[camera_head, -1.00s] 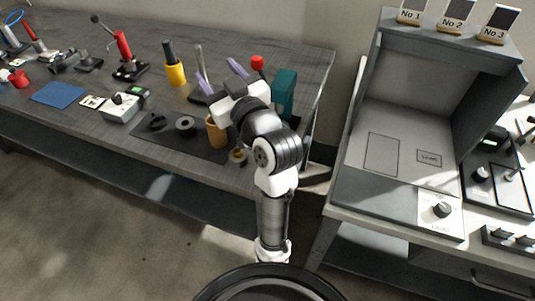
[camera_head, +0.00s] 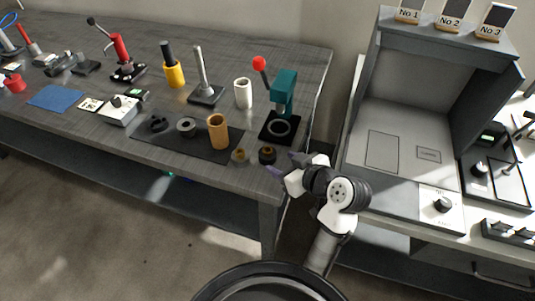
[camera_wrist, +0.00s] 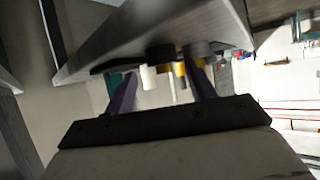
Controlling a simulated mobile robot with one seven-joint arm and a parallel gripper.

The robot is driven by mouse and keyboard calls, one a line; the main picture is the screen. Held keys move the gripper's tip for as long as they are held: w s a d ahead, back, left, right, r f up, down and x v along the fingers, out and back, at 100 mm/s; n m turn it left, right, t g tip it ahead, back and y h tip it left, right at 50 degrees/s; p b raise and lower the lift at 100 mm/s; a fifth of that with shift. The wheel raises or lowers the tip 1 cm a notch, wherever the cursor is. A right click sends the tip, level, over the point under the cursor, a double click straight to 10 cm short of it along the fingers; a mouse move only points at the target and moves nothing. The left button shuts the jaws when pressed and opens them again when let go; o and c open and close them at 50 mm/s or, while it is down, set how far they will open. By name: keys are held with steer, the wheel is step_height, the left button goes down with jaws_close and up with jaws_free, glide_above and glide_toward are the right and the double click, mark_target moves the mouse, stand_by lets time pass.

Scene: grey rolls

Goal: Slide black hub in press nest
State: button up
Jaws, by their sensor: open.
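A small black hub (camera_head: 267,156) stands at the front edge of the workbench, near its right corner. The teal press (camera_head: 286,92) with a red-knobbed lever stands just behind it. The press nest (camera_head: 279,127) is a dark ring on the press's black base, and it looks empty. My gripper (camera_head: 283,164) is open, with purple fingers, just beyond the bench's front edge and close to the hub. It is not around the hub. In the wrist view the open fingers (camera_wrist: 162,92) point toward the bench edge, and small round parts show beyond them.
A dark mat (camera_head: 190,144) holds a grey roll (camera_head: 186,127) and a black part (camera_head: 158,123). A white cylinder (camera_head: 243,93) stands left of the press. A grey booth (camera_head: 405,160) is at right.

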mark_target(270, 155)
steer(key=p+x, duration=0.1)
steer(key=x, duration=0.4)
steer(key=shift+w+a+r+p, duration=0.25)
steer(key=shift+w+a+p, duration=0.05)
steer(key=shift+a+p, duration=0.1)
steer(key=shift+w+f, duration=0.15)
steer(key=shift+f, duration=0.05)
steer(key=shift+r, duration=0.1)
steer(key=c, duration=1)
step_height(270, 155, up, 9)
steer(key=shift+b, duration=0.85)
steer(key=shift+a+r, duration=0.1)
steer(key=shift+a, duration=0.15)
